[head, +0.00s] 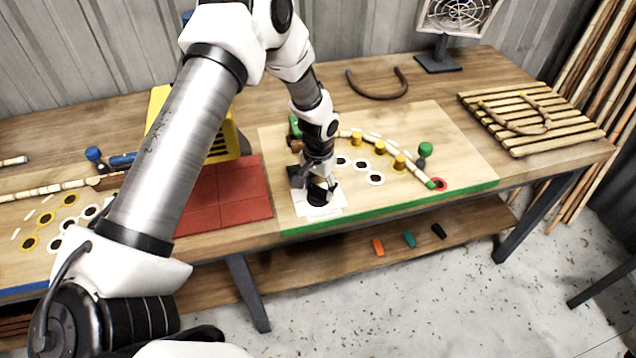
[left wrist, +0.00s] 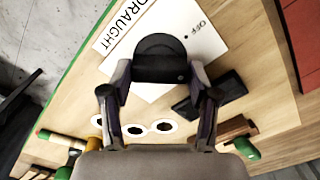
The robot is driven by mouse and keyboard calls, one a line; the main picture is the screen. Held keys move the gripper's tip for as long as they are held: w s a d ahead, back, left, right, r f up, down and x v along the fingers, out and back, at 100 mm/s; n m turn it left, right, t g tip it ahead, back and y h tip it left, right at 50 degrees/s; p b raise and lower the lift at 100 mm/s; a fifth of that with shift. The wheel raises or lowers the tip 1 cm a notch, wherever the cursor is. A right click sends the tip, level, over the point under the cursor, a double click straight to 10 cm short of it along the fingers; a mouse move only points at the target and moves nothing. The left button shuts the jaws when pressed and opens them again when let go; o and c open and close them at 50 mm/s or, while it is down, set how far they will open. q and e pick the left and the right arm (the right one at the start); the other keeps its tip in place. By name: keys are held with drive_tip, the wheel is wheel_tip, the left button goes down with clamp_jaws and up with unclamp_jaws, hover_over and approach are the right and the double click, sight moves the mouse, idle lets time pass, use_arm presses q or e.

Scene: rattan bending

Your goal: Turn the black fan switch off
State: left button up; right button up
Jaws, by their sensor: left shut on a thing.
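The black fan switch (left wrist: 160,58) is a round dark knob on a white label plate (left wrist: 112,43). In the left wrist view the plate reads DRAUGHT, with OFF beside a small dot to the knob's upper right. My left gripper (left wrist: 160,75) has its two fingers on opposite sides of the knob and is shut on it. In the head view my left gripper (head: 318,184) points down over the plate (head: 322,211), near the board's front edge, and partly hides the knob. I cannot tell which way the knob points. My right gripper is not in view.
A wooden board (head: 460,158) with a green front edge bears yellow pegs (head: 356,139), white rings and a curved rattan strip. Red tiles (head: 225,198) lie left of it. A fan (head: 455,17) and a slatted rack (head: 530,117) stand at the right.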

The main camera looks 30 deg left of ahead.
sight(318, 189)
use_arm(q)
drive_tip(key=n+p, duration=0.2)
drive_tip(key=n, duration=0.2)
drive_tip(key=shift+n, duration=0.3)
drive_tip(key=n+p, duration=0.1)
drive_tip(key=n, duration=0.3)
drive_tip(key=shift+n+p, duration=0.3)
drive_tip(key=shift+p, duration=0.1)
drive_tip(key=o, duration=1.2)
drive_tip(key=shift+c, duration=0.2)
drive_tip(key=shift+w+f, duration=0.1)
wheel_tip(318, 189, up, 12)
